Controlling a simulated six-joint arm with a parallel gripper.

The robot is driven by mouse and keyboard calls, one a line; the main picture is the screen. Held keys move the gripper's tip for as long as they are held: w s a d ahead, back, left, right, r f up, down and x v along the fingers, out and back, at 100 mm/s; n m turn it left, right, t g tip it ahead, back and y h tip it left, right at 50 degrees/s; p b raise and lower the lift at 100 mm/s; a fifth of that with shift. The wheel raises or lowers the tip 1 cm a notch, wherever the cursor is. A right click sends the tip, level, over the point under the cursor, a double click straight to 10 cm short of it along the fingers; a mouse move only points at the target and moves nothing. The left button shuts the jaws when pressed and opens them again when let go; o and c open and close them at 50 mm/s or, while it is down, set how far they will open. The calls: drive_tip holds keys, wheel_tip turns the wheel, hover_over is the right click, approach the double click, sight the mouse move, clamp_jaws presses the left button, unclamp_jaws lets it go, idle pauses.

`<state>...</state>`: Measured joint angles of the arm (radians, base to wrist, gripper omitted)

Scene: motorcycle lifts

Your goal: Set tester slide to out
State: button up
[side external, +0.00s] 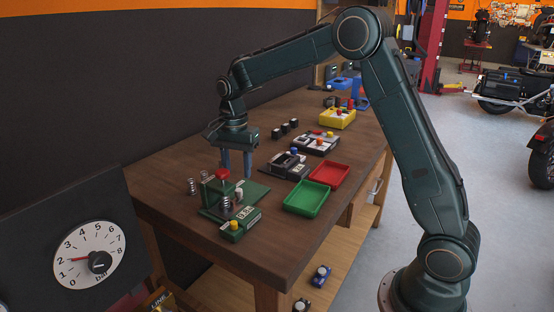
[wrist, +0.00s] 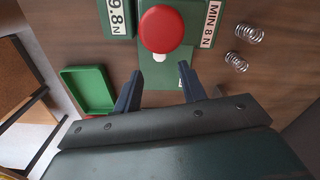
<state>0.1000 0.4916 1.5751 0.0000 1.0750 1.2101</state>
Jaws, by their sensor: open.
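The green spring tester (side external: 262,190) stands on the workbench. It has a red round knob (side external: 222,173) on top, which also shows in the wrist view (wrist: 162,28). A small white peg (wrist: 159,57) shows just below the red knob in the wrist view; I cannot tell if it is the slide's handle. Green label blocks read "9.8 N" (wrist: 117,18) and "MIN 8 N" (wrist: 208,24). My gripper (side external: 236,176) points down over the back part of the tester, open and empty. In the wrist view its fingertips (wrist: 160,68) are on either side of the tester's green plate.
Loose springs (side external: 192,186) stand on the far side of the tester. A green tray (side external: 307,199) and a red tray (side external: 330,174) lie to its right. A grey box with buttons (side external: 289,166) and a yellow box (side external: 338,119) stand farther back. A pressure dial (side external: 90,256) is front left.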

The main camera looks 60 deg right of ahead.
sight(239, 189)
wheel_tip(239, 189, down, 6)
drive_tip(key=shift+f, duration=0.25)
clamp_jaws()
idle(0.3)
